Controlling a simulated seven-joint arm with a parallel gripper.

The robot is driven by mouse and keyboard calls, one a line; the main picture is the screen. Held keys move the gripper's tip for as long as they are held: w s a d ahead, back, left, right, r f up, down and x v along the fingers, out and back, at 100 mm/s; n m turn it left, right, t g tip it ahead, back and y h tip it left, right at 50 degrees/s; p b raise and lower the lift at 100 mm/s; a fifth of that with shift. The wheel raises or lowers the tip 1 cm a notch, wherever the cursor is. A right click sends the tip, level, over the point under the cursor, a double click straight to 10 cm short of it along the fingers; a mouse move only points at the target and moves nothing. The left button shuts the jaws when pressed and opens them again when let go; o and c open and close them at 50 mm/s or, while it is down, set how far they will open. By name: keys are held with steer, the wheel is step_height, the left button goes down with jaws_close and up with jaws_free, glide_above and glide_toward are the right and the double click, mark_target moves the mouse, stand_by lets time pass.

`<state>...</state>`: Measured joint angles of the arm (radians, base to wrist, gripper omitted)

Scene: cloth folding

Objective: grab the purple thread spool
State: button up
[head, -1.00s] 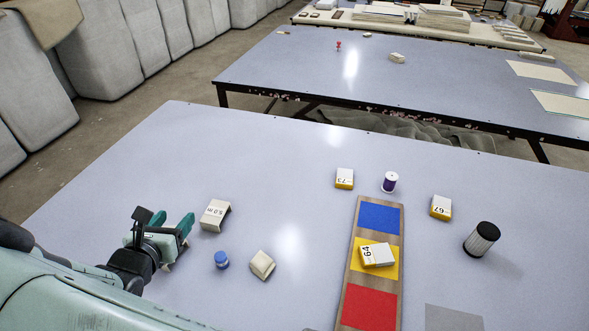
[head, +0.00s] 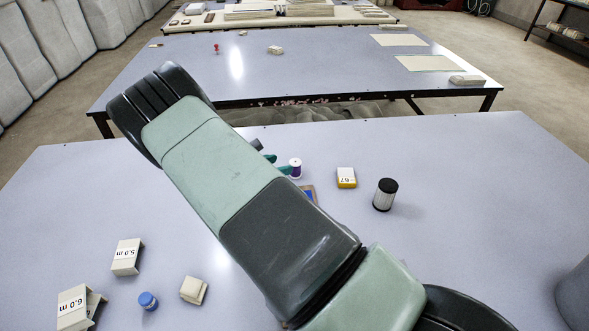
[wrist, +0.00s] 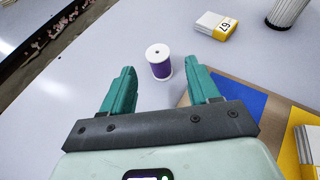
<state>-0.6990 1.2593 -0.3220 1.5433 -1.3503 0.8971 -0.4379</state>
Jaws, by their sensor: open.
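The purple thread spool (wrist: 160,64) stands upright on the table, with a white top and purple thread. In the wrist view it is just beyond and between the fingertips of my gripper (wrist: 164,76), which is open and empty. In the head view the spool (head: 295,168) shows beside the teal fingertips (head: 284,169). My arm hides most of the gripper there. I cannot tell whether a finger touches the spool.
A yellow-and-white box marked 67 (head: 346,178) and a black-and-white cylinder (head: 384,195) stand right of the spool. The coloured board (wrist: 275,98) lies close by, mostly hidden in the head view. White boxes (head: 126,257) and a blue spool (head: 148,301) are at left.

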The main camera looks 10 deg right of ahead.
mark_target(299, 165)
step_height(299, 165, down, 3)
steer(key=shift+w+d+r, duration=0.1)
steer(key=shift+d, duration=0.05)
steer(key=x, duration=0.4)
steer(key=shift+w+d+f, duration=0.15)
steer(key=shift+d+f, duration=0.05)
steer(key=shift+w+x, duration=0.15)
steer(key=shift+x, duration=1.35)
steer(key=shift+w+x, duration=0.15)
steer(key=shift+x, duration=1.35)
steer(key=shift+a, duration=0.2)
steer(key=shift+c, duration=0.4)
steer(key=shift+r, duration=0.1)
steer(key=c, duration=1)
steer(key=shift+c, duration=0.2)
